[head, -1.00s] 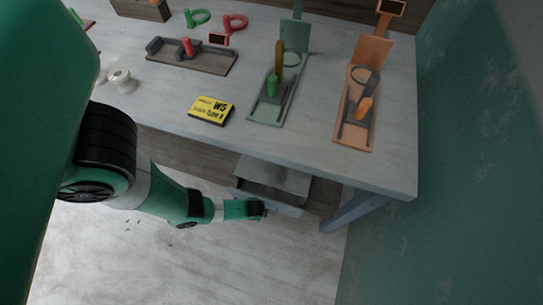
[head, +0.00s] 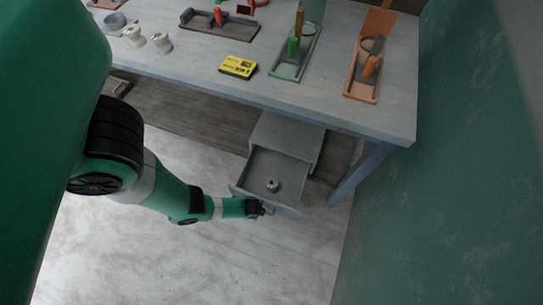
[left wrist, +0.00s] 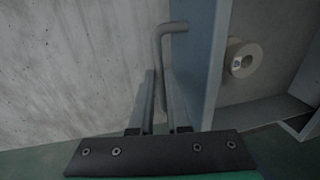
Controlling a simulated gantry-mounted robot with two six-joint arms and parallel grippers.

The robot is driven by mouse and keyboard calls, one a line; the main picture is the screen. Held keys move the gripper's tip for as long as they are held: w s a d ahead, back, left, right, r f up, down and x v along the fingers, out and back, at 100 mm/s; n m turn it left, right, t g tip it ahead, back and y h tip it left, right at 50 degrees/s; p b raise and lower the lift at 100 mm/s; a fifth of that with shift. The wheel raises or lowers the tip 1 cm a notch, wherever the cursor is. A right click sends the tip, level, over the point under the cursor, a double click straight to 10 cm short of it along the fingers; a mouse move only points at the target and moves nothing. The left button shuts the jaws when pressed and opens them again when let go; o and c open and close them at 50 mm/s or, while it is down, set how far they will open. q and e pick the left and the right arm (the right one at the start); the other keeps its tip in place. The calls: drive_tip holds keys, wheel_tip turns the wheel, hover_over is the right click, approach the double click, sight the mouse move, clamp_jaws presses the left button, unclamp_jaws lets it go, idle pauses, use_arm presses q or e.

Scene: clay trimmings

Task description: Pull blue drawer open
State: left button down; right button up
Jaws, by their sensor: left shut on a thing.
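The drawer (head: 262,164) under the table stands pulled out, with its grey inside showing and its blue front (left wrist: 205,60) facing my left arm. A small pale ring-shaped roll (head: 272,185) lies inside; it also shows in the left wrist view (left wrist: 241,58). My left gripper (head: 263,209) is at the drawer front, shut on the bent grey handle (left wrist: 172,28). In the left wrist view the handle runs down between the two fingers (left wrist: 161,105). My right gripper is in neither view.
The table (head: 200,65) above holds a yellow box (head: 238,66), white spools (head: 160,42), a green stand (head: 290,65) and an orange stand (head: 362,85). A blue table leg (head: 355,175) stands right of the drawer. The floor (head: 180,260) in front is clear.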

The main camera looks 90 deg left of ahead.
use_arm(q)
drive_tip(key=shift+s+f, duration=0.1)
drive_tip(key=c, duration=1.2)
unclamp_jaws()
drive_tip(key=o, duration=0.3)
drive_tip(key=r+p, duration=0.3)
drive_tip(key=d+r+p, duration=0.1)
drive_tip(key=r+p, duration=0.2)
drive_tip(key=r, duration=0.1)
drive_tip(key=d+r+p, duration=0.1)
drive_tip(key=r+p, duration=0.2)
drive_tip(key=r, duration=0.1)
drive_tip(key=shift+s+r, duration=0.25)
drive_tip(key=shift+s, duration=0.1)
